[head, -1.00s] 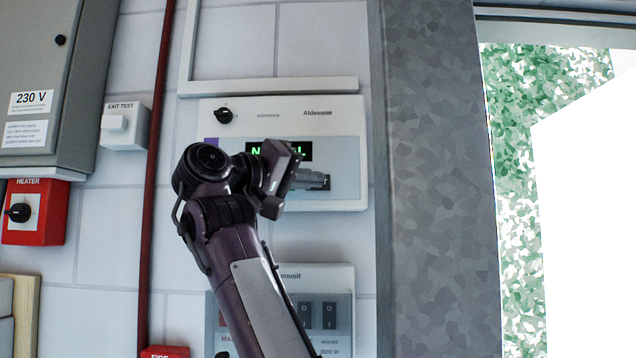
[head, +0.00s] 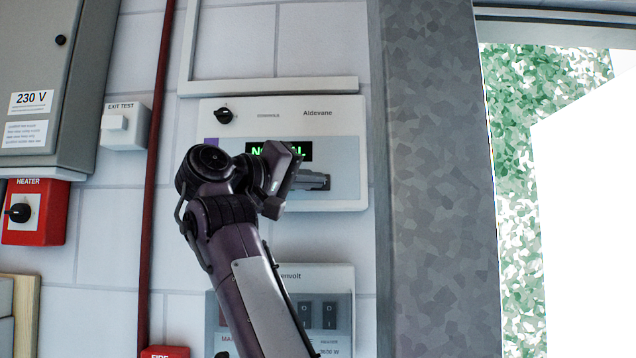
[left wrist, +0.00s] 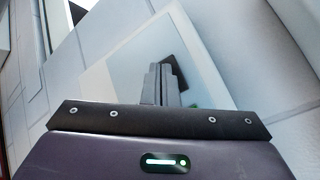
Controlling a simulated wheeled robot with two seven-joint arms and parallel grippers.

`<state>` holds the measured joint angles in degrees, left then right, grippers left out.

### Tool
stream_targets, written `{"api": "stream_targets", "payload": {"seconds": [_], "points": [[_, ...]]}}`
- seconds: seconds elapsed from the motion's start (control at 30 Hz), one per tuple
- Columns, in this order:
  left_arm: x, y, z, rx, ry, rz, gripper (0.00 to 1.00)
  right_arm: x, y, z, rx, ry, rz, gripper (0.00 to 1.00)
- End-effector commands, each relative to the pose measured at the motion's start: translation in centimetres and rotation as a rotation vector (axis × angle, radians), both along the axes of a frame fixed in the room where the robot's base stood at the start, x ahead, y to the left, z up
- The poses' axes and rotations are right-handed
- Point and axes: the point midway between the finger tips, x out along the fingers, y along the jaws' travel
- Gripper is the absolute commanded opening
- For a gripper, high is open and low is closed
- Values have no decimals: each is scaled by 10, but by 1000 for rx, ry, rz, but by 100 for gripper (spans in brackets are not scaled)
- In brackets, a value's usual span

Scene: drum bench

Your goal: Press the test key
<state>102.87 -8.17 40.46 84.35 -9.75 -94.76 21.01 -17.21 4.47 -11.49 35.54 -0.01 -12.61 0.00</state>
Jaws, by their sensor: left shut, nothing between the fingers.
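The white Aldevane panel (head: 345,112) is on the block wall, with a dark knob (head: 224,116) at its upper left and a display (head: 262,148) lit with green letters, partly covered by my wrist. My left gripper (head: 326,182) is shut and empty, in front of the panel's lower right, below the display. Whether it touches the panel I cannot tell. In the left wrist view the shut fingers (left wrist: 160,72) point at the pale panel face (left wrist: 120,75), near a dark rectangle (left wrist: 175,72). No key marked test is readable on this panel; my arm hides part of it.
An EXIT TEST box (head: 124,127) with a pale rocker is at the left, beside a red pipe (head: 156,165). A red HEATER switch (head: 35,212) is at far left. A switch panel (head: 342,283) is below. A grey metal post (head: 430,180) stands close at the right.

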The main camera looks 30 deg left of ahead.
Motion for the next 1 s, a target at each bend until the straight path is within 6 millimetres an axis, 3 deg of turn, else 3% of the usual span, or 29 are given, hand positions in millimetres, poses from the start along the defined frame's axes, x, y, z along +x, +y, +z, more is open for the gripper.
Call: {"api": "stream_targets", "payload": {"seconds": [1.0], "points": [[-2,0,-2,1,-1,1,0,0,-3,-7,-4,0,1,37]]}}
